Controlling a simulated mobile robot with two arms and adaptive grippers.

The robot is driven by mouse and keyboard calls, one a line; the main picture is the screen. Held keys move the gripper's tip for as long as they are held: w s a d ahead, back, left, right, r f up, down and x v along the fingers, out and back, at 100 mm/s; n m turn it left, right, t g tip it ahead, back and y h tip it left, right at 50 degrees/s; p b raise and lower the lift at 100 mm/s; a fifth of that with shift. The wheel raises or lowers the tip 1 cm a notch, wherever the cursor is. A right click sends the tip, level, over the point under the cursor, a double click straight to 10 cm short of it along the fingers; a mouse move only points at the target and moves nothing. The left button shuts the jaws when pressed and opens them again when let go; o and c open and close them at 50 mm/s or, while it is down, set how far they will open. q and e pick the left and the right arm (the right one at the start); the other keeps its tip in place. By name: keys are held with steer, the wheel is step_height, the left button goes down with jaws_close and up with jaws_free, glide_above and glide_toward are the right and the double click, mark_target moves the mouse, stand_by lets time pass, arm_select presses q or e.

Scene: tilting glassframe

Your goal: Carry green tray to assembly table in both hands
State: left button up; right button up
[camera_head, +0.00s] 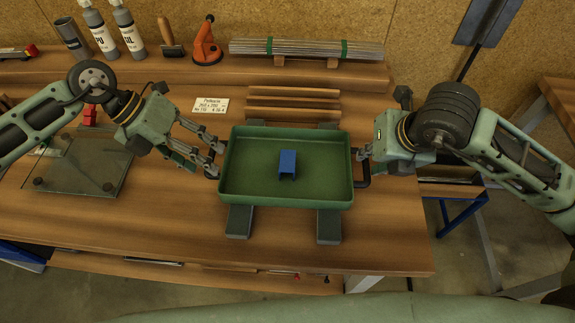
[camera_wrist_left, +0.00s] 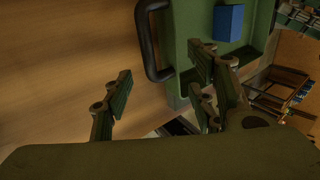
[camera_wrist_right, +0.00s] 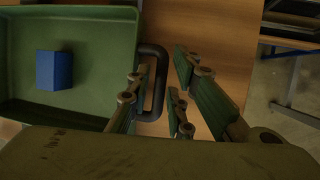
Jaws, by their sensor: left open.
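The green tray (camera_head: 240,190) rests level on two dark grey supports (camera_head: 239,222) on the wooden bench. A blue block (camera_head: 287,163) lies inside it, near the middle. My left gripper (camera_head: 208,158) is open at the tray's left side; in the left wrist view the black left handle (camera_wrist_left: 149,42) lies ahead, between the lines of the spread fingers. My right gripper (camera_head: 361,154) is at the tray's right side. In the right wrist view its fingers are apart, with the black right handle (camera_wrist_right: 158,80) between them; contact cannot be told.
A glass plate fixture (camera_head: 85,165) stands left on the bench (camera_head: 180,230). Behind the tray are wooden strips (camera_head: 293,102), a label card (camera_head: 210,105), and a shelf with bottles (camera_head: 128,35), an orange tool (camera_head: 205,45) and bundled rods (camera_head: 300,48). Another table (camera_head: 560,95) stands far right.

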arm_select(q)
steer(key=shift+x, duration=2.15)
arm_select(e)
steer(key=shift+x, duration=2.1)
arm_select(q)
steer(key=c, duration=0.6)
arm_select(e)
jaws_close()
arm_select(q)
steer(key=shift+a, duration=0.1)
jaws_close()
